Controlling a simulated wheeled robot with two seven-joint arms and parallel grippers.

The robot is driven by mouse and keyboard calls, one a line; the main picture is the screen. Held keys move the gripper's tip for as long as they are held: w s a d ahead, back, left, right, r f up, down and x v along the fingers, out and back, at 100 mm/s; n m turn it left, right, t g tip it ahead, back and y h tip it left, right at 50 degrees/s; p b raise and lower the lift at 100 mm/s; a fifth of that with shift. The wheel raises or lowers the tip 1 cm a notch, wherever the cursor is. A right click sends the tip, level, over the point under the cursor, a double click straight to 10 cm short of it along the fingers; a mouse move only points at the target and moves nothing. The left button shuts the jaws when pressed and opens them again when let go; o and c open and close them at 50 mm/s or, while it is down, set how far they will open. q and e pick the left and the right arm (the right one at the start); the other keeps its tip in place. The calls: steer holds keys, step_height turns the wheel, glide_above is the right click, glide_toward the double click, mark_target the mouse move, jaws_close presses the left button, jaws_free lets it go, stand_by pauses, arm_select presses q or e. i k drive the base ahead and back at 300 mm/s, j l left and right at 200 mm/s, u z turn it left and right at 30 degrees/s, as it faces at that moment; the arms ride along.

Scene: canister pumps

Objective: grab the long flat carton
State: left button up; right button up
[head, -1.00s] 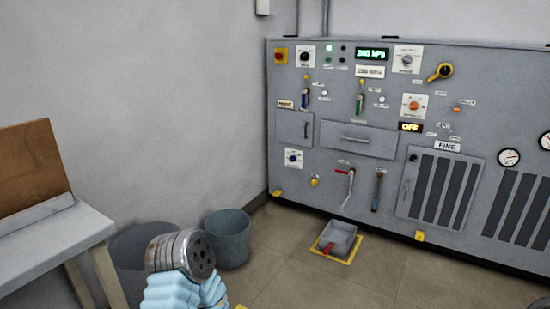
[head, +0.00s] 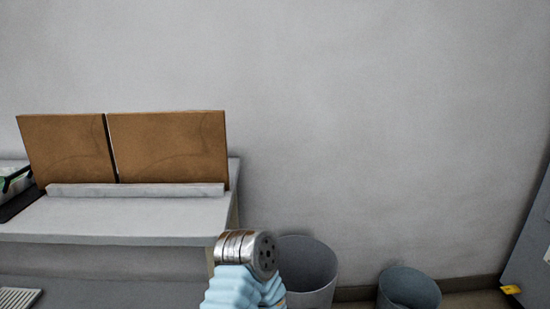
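I cannot tell for certain which thing is the long flat carton. Two flat brown panels, a left one (head: 68,150) and a wider right one (head: 168,147), stand upright and lean slightly back on a grey table at left. A long, low, pale bar (head: 135,190) lies along their front. My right gripper is not in view.
The grey table (head: 130,220) stands against a plain wall. A dark tray-like thing (head: 20,203) is at its left edge. Two grey bins, one behind the canister (head: 310,270) and one further right (head: 408,288), stand on the floor. A grey cabinet edge (head: 530,250) is at far right.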

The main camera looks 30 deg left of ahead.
mark_target(180, 147)
steer(key=i+l+u, duration=0.15)
steer(key=u, duration=0.25)
steer(key=i+l+u, duration=0.1)
steer(key=l+u, duration=0.65)
steer(key=i, duration=0.05)
